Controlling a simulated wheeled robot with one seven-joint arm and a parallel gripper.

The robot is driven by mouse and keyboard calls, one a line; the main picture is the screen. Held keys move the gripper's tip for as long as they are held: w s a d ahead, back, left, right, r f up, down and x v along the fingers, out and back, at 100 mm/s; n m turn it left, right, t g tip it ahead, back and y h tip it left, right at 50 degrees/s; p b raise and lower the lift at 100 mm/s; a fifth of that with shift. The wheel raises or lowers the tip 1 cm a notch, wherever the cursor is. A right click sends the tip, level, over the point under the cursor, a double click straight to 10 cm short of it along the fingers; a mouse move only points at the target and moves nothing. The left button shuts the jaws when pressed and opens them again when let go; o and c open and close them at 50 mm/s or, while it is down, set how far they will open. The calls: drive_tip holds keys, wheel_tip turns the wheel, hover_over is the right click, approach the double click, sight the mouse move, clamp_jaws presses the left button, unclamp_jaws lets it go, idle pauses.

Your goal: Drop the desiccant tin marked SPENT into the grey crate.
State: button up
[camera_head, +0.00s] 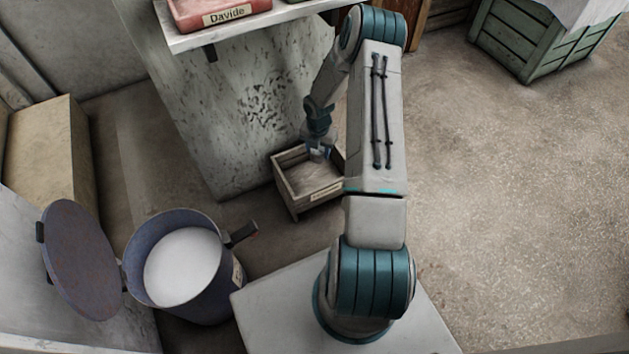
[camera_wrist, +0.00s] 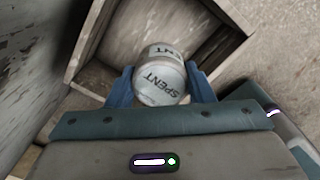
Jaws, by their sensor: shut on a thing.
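The desiccant tin (camera_wrist: 160,80) is pale and round, with SPENT readable on its face in the wrist view. My gripper (camera_wrist: 162,88) is shut on it, with one blue finger on each side. In the wrist view the tin shows over the open wooden crate (camera_wrist: 85,52), whose greyish boards and inside are visible beyond it. In the head view my gripper (camera_head: 320,152) is at the crate (camera_head: 312,199), over its opening. The exact height of the tin above the crate's floor cannot be told.
A blue-grey drum (camera_head: 205,290) with white contents stands open at lower left, its lid (camera_head: 78,258) tilted beside it. A pale shelf (camera_head: 215,32) holds a red box (camera_head: 208,12) labelled Davide. A green crate (camera_head: 540,45) stands at upper right. The floor at right is clear.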

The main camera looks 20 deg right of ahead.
drive_tip(key=o, duration=1.1)
drive_tip(key=shift+r, duration=0.15)
wheel_tip(320, 180, up, 14)
drive_tip(key=p, duration=0.5)
drive_tip(key=shift+f, duration=0.2)
